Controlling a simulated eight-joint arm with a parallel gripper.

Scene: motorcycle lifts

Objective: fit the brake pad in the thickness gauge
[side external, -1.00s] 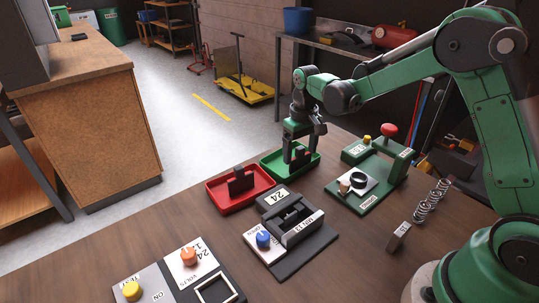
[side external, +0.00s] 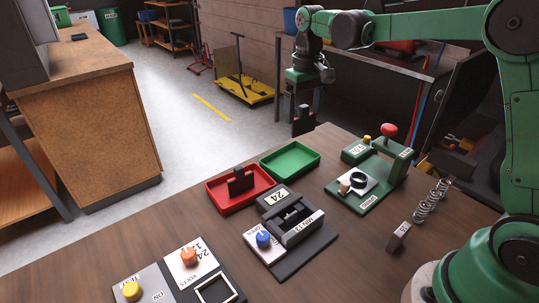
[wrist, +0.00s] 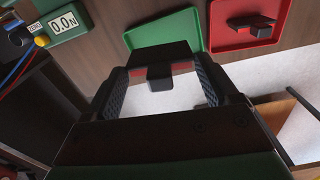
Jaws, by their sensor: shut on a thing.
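My gripper (side external: 304,96) is raised above the table's far edge, pointing down. It is shut on a dark brake pad (side external: 303,124), which hangs below the fingers, clear of everything. In the wrist view the brake pad (wrist: 172,52) sits between the two ribbed fingers, with the green tray behind it. The thickness gauge (side external: 300,228) stands at the middle front of the table, marked "MIN 23", with a "24" display (side external: 279,196) and a blue knob (side external: 263,239). Its slot shows no pad. The gauge is nearer the camera than my gripper.
The green tray (side external: 290,164) is empty. A second dark pad (side external: 240,182) stands in the red tray (side external: 231,207). A green press-like device (side external: 372,172), springs (side external: 431,200) and a small metal block (side external: 398,236) lie right. A switch panel (side external: 187,268) is front left.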

